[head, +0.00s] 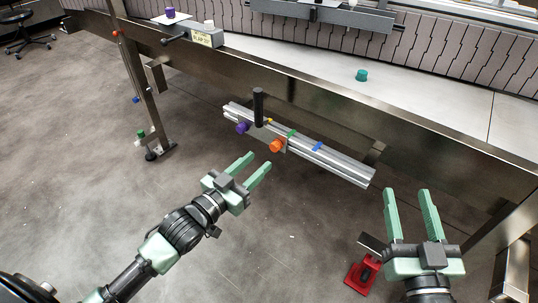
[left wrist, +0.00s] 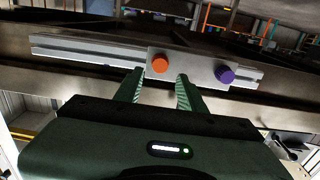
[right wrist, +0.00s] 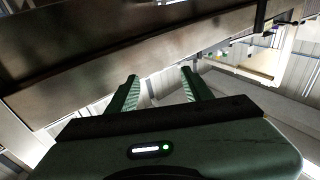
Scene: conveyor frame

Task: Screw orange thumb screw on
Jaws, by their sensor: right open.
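The orange thumb screw (head: 277,146) sits at the front face of the aluminium rail (head: 330,165), on a plate there; it also shows in the left wrist view (left wrist: 160,64). I cannot tell how deep it is threaded. A purple thumb screw (head: 242,128) is on the same plate, and it shows in the left wrist view (left wrist: 225,74). My left gripper (head: 254,165) is open and empty, its fingertips just short of the orange screw, one finger to either side in the left wrist view. My right gripper (head: 410,194) is open and empty, right of the rail's end.
A black upright handle (head: 258,107) rises from the rail. Blue (head: 317,146) and green (head: 291,133) markers sit along it. The steel conveyor frame (head: 350,100) runs behind and above. A teal knob (head: 361,75) stands on the conveyor ledge. A red object (head: 362,275) is near my right gripper.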

